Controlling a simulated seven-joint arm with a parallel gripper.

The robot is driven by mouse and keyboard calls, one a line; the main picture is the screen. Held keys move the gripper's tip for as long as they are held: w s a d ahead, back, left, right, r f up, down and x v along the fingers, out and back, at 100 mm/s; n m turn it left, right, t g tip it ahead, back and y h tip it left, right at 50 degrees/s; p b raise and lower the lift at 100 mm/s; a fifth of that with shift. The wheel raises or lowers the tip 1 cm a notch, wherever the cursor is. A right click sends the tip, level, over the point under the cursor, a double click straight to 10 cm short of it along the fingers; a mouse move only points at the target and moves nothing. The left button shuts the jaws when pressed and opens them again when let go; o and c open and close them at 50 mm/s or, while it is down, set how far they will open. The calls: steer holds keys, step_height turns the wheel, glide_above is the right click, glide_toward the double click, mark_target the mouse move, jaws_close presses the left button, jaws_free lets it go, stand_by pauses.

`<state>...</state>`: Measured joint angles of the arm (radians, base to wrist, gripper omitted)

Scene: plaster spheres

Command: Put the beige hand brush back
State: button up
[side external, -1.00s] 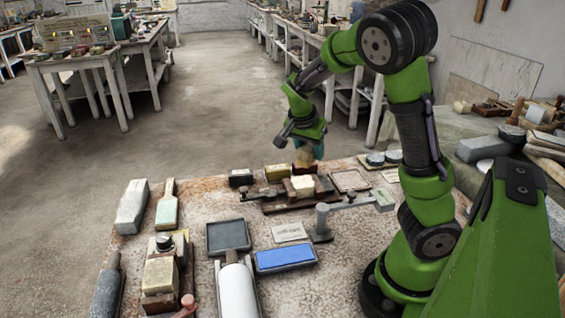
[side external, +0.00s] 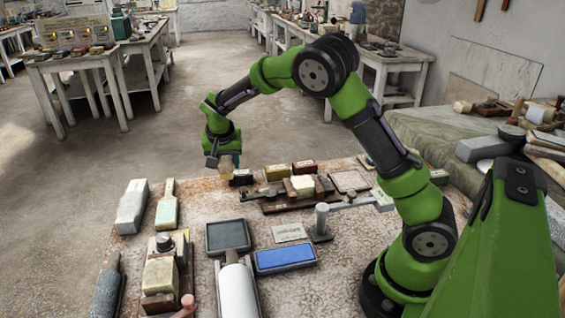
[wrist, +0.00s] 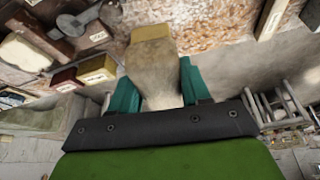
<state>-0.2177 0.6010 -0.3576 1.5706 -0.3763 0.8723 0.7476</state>
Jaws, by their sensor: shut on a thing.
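My gripper (wrist: 157,82) is shut on the beige hand brush (wrist: 151,62), with a teal finger on each side of it. The brush has a pale tan body that narrows between the fingers and a yellowish far end. In the side view my gripper (side external: 224,150) points down at the far left edge of the worktable, and the brush (side external: 228,163) shows only as a small pale patch beneath it. The brush is close to a small black box (side external: 241,178); I cannot tell whether they touch or whether the brush touches the table.
A yellow box (side external: 277,172) and a red box (side external: 304,167) stand along the far edge, right of the black box. A pale-handled flat tool (side external: 167,208), a grey block (side external: 132,207) and a blue pad (side external: 285,257) lie nearer. Bare speckled tabletop (side external: 205,190) shows between them.

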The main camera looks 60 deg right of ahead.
steer(key=shift+n+y, duration=0.3)
steer(key=shift+n, duration=0.6)
steer(key=a+f, duration=0.1)
steer(key=f, duration=0.2)
steer(key=w+a+f, duration=0.1)
steer(key=f, duration=0.2)
steer(key=w+a+f, duration=0.1)
steer(key=f, duration=0.2)
steer(key=shift+w, duration=0.25)
steer(key=shift+f, duration=0.1)
steer(key=o, duration=0.9)
steer(key=shift+f, duration=0.1)
steer(key=shift+o, duration=0.2)
